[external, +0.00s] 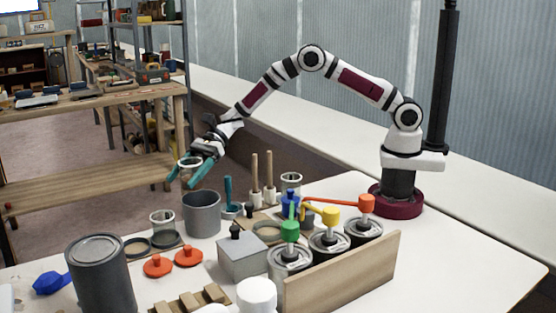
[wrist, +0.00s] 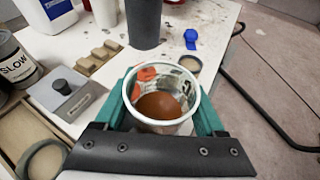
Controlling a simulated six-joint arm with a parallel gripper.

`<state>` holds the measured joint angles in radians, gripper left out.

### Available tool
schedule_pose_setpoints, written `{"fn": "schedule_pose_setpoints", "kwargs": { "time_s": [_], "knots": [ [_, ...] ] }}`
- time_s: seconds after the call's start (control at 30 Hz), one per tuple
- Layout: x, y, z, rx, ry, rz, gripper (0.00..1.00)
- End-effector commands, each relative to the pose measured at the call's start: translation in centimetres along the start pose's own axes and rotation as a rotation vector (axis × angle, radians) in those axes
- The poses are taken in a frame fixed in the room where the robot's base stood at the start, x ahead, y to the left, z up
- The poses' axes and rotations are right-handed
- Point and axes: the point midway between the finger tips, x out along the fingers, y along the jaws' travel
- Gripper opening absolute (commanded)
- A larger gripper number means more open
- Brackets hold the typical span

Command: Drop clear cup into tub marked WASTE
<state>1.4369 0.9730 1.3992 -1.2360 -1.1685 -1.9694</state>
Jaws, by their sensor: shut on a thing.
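My gripper (external: 187,174) has teal fingers and is shut on a clear cup (external: 189,162), held in the air above the left part of the table. In the wrist view the clear cup (wrist: 185,117) sits between the fingers, mouth facing the camera, with brown stuff inside. An open grey tub (external: 201,214) stands on the table below and slightly right of the gripper in the external view. No WASTE marking can be read on it. In the wrist view I cannot make out this tub.
Other clear cups (external: 162,222) (external: 291,182) stand on the table. A large grey can (external: 100,275), orange lids (external: 188,256), a grey box (external: 242,257) and cans with coloured tops (external: 329,243) crowd the front. Brushes (external: 269,175) stand right of the tub. The table's right side is clear.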

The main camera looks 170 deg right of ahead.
Motion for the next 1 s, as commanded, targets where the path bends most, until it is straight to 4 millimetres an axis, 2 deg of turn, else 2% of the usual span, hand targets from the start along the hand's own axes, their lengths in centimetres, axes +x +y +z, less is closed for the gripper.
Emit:
{"fn": "schedule_pose_setpoints", "kwargs": {
  "time_s": [0.07, 0.1, 0.2, 0.23, 0.47, 0.57, 0.8, 1.0],
  "knots": [
    [0.0, 0.0, 0.0, 0.0, 0.0, 0.0, 0.13],
    [0.0, 0.0, 0.1, 0.0, 0.0, 0.0, 0.79],
    [0.0, 0.0, 0.1, 0.0, 0.0, 0.0, 0.97],
    [0.0, 0.0, 0.1, 0.0, 0.0, 0.0, 1.0],
    [-0.2, 0.0, 0.1, 0.0, 0.0, -0.001, 1.0],
    [-1.6, -0.1, 0.1, 0.0, 0.0, -0.004, 1.0],
    [-9.2, -0.1, 0.1, -0.001, 0.0, -0.005, 1.0],
    [-14.2, -0.1, 0.1, 0.001, 0.0, -0.003, 1.0]
  ]
}}
